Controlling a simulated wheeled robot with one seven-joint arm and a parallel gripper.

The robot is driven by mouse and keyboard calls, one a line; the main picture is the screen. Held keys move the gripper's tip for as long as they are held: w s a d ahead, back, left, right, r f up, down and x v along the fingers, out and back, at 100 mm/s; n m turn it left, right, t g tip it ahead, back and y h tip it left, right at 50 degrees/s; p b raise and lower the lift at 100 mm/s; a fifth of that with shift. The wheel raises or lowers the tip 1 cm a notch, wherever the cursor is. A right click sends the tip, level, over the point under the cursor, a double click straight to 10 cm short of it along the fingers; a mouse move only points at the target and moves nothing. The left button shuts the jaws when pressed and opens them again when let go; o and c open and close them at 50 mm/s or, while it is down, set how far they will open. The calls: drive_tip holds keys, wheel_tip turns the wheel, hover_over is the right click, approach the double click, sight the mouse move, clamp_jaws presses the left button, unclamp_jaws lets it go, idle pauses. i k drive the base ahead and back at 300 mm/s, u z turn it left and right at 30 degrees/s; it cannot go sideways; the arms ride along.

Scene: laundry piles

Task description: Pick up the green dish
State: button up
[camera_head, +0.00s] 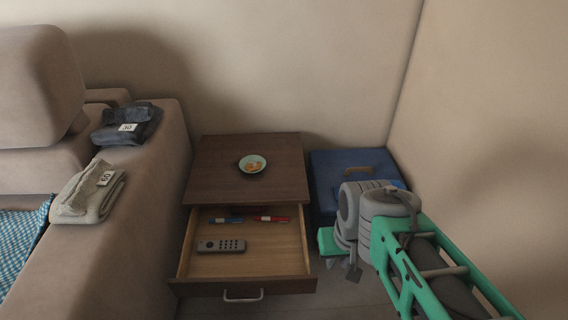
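A small round dish (246,160) with a pale green inside and a dark rim stands upright on top of the brown wooden nightstand (215,172). It holds some orange pieces. My arm reaches in from the lower right, in front of the blue box. My gripper (346,266) is low at the end of the arm, to the right of the open drawer, well apart from the dish and lower in the picture. Its fingers are small and partly hidden by the arm, so I cannot tell whether they are open.
The nightstand's drawer (270,268) is pulled out, holding a grey remote (221,246), a blue marker (224,220) and a red marker (271,219). A sofa with folded dark (128,125) and beige clothes (91,193) stands left. A blue box (330,170) stands right, near the wall.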

sight(252, 164)
drive_tip(key=z, duration=0.1)
drive_tip(key=i, duration=0.75)
drive_tip(key=u, duration=2.75)
